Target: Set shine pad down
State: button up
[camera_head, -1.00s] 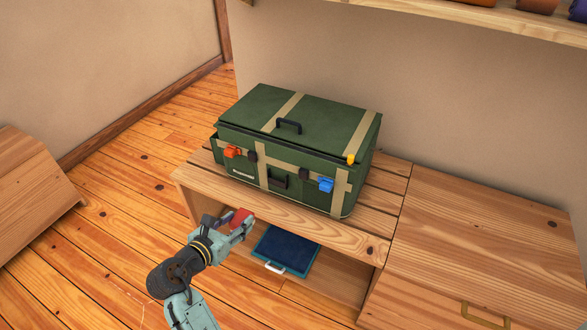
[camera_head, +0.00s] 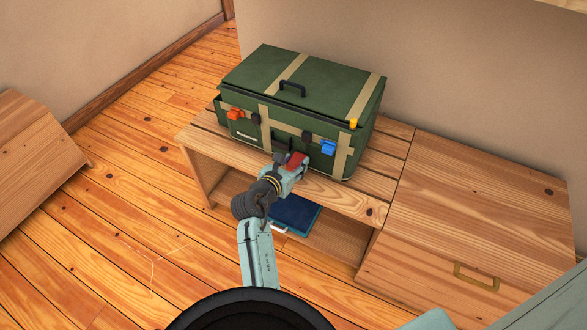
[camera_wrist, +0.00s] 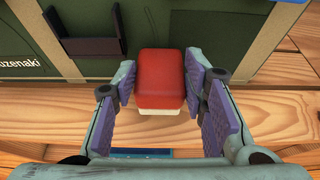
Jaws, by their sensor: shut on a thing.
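The shine pad is a small block with a red top and a cream underside. In the wrist view the shine pad (camera_wrist: 160,78) sits between the two purple-padded fingers of my gripper (camera_wrist: 165,95). In the head view my gripper (camera_head: 291,163) holds the red pad (camera_head: 297,160) in front of the green trunk, over the front part of the slatted bench top. I cannot tell whether the pad touches the bench.
A blue tray (camera_head: 297,212) lies on the shelf below. A wooden drawer cabinet (camera_head: 480,190) adjoins on the right, its top clear.

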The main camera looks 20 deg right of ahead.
jog(key=shift+f, duration=1.55)
jog(key=shift+a+f, duration=0.1)
jog(key=shift+f, duration=0.1)
jog(key=o, duration=1.2)
jog(key=shift+r, duration=0.15)
jog(key=shift+s+a+r, duration=0.1)
jog(key=shift+s+a, duration=0.05)
jog(key=shift+a, duration=0.05)
jog(key=v, duration=1.1)
jog(key=shift+s+a+r+b, duration=0.15)
jog(key=shift+s+b, duration=0.05)
jog(key=shift+b, duration=0.15)
